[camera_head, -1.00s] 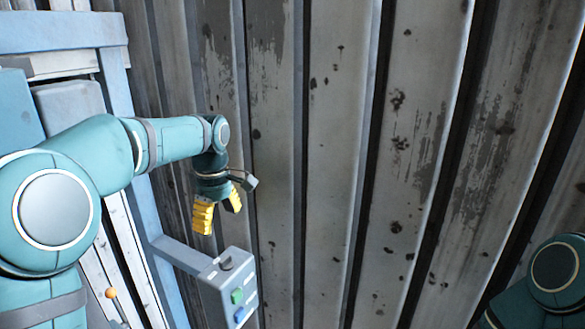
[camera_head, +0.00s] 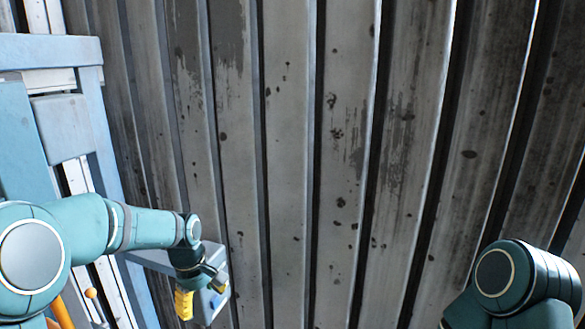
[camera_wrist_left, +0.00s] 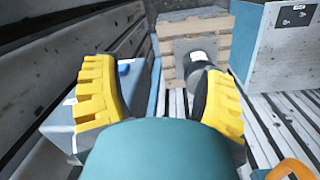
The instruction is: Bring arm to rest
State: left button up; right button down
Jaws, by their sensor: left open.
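My left arm comes in from the left in the head view. My left gripper (camera_head: 198,301) hangs down from it in front of a grey control box, with its yellow fingers partly cut by the arm's own wrist. In the left wrist view my left gripper (camera_wrist_left: 158,100) shows two yellow fingers spread wide apart with nothing between them. Part of my right arm shows at the lower right of the head view; its gripper is out of the frame.
The grey control box (camera_head: 217,280) sits on a blue frame (camera_head: 112,180) close to my left gripper. A ribbed metal wall (camera_head: 290,130) fills the background. The wrist view shows a wooden pallet stack (camera_wrist_left: 172,48), a grey cylindrical part (camera_wrist_left: 199,65) and a blue-grey cabinet (camera_wrist_left: 262,60).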

pick_arm(q)
jog(key=s+d+f+m+h+b, duration=0.1)
jog(key=s+d+f+m, duration=0.15)
jog(key=f, duration=0.45)
jog(key=s+d+f+m+b, duration=0.1)
jog(key=s+d+f, duration=0.1)
jog(key=s+f, duration=0.35)
jog(key=s+d+f+m+h+b, duration=0.1)
jog(key=s+d+f+m, duration=0.1)
jog(key=f, duration=0.7)
jog(key=s+d+f+m+t+b, duration=0.1)
jog(key=s+d+f+m+b, duration=0.1)
jog(key=s+f, duration=0.6)
jog(key=s+d+m, duration=0.1)
jog(key=s+d, duration=0.1)
jog(key=s, duration=0.2)
jog(key=shift+f+t+h, duration=0.3)
jog(key=shift+f, duration=0.05)
